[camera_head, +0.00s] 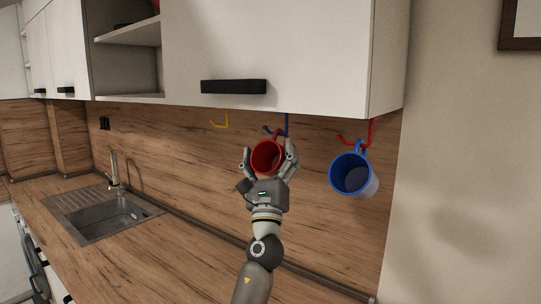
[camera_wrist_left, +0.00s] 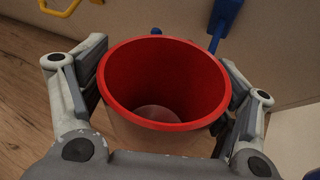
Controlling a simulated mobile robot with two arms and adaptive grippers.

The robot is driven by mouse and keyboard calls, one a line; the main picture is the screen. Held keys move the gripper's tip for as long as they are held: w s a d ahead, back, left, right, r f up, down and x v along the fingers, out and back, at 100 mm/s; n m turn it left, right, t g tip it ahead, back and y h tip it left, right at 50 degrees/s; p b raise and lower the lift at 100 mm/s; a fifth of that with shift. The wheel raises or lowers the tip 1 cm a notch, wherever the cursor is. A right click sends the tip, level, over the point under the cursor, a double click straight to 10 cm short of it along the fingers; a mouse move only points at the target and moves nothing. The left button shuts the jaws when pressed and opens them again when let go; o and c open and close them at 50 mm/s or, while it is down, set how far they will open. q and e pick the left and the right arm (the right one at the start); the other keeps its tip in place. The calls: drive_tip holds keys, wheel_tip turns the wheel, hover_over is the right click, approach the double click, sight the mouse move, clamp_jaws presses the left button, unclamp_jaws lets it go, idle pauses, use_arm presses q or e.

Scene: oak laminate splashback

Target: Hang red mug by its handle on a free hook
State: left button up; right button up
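The red mug (camera_head: 266,157) is between the fingers of my left gripper (camera_head: 268,158), with its mouth turned towards the head camera. In the left wrist view, a finger pad lies close against each side of the mug (camera_wrist_left: 165,85), and the gripper (camera_wrist_left: 165,90) looks shut on it. A blue hook (camera_head: 287,123) is just above and behind the mug. It also shows beyond the rim in the wrist view (camera_wrist_left: 225,18). The handle is mostly hidden, so I cannot tell whether it is on the hook. My right gripper is not in view.
A yellow hook (camera_head: 226,119) to the left is empty. A blue mug (camera_head: 353,174) hangs on the red hook (camera_head: 372,132) to the right. The wall cabinet (camera_head: 270,50) is close above the hooks. The sink (camera_head: 105,214) and worktop are below left.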

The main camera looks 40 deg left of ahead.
use_arm(q)
drive_tip(key=shift+f, duration=0.1)
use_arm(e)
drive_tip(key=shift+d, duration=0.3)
use_arm(q)
drive_tip(key=v, duration=1.2)
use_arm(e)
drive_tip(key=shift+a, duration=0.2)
